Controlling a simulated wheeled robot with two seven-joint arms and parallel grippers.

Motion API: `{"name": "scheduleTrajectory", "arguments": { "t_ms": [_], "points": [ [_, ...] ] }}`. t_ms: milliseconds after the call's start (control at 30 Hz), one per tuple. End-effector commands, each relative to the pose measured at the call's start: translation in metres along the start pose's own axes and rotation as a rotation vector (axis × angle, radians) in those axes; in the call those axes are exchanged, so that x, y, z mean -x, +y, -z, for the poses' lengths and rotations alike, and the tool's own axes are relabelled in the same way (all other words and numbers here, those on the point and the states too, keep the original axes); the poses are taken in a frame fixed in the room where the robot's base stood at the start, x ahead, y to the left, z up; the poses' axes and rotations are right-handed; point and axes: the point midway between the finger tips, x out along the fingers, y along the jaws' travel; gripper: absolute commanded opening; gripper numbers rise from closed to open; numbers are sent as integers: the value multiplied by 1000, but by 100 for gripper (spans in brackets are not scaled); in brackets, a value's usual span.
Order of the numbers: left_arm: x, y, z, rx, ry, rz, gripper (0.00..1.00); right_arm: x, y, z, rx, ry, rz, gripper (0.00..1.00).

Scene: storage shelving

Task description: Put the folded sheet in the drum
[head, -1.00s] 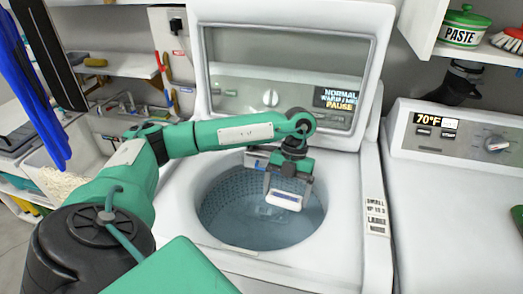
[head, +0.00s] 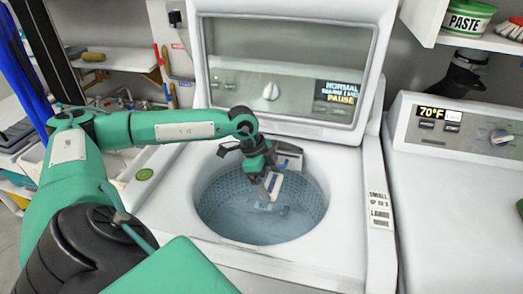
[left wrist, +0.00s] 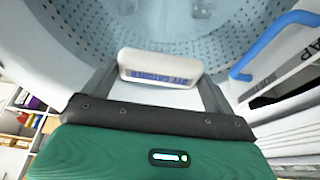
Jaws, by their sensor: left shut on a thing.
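My left gripper (head: 272,184) hangs tilted inside the mouth of the open washing machine's drum (head: 222,193). It is shut on a small white block with rounded edges, which I take for the folded sheet (head: 276,184). In the left wrist view, the folded sheet (left wrist: 160,66) sits between the two grey fingers and shows a strip of blue print. The drum (left wrist: 110,35) has a perforated wall and a bluish, water-like bottom. The sheet is over the drum's interior; I cannot tell whether it touches anything. My right gripper is not in view.
The washer's raised lid (head: 290,40) stands behind the opening, above its control panel (head: 240,92). A second white machine (head: 460,190) stands at the right. A shelf with a green PASTE tub (head: 468,18) is at the upper right. A sink area (head: 115,100) lies behind my arm.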

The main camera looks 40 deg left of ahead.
Motion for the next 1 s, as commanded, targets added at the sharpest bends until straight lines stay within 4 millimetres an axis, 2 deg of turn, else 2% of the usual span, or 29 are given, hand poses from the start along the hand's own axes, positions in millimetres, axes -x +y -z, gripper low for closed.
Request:
{"name": "scheduleTrajectory", "arguments": {
  "t_ms": [133, 233, 600, 700, 800, 1000],
  "points": [
    [-4, -1, -3, 41, 0, 17, 69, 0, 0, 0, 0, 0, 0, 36],
    [-17, -1, -9, 50, 0, 16, 69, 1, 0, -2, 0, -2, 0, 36],
    [-108, 0, -46, 48, -2, 15, 69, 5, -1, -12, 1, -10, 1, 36],
    [-127, 0, -54, 47, 0, 16, 69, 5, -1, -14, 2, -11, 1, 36],
    [-139, -1, -59, 47, -1, 17, 69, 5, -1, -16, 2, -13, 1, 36],
    [-152, -1, -65, 46, -1, 18, 69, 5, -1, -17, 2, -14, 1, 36]
  ]
}}
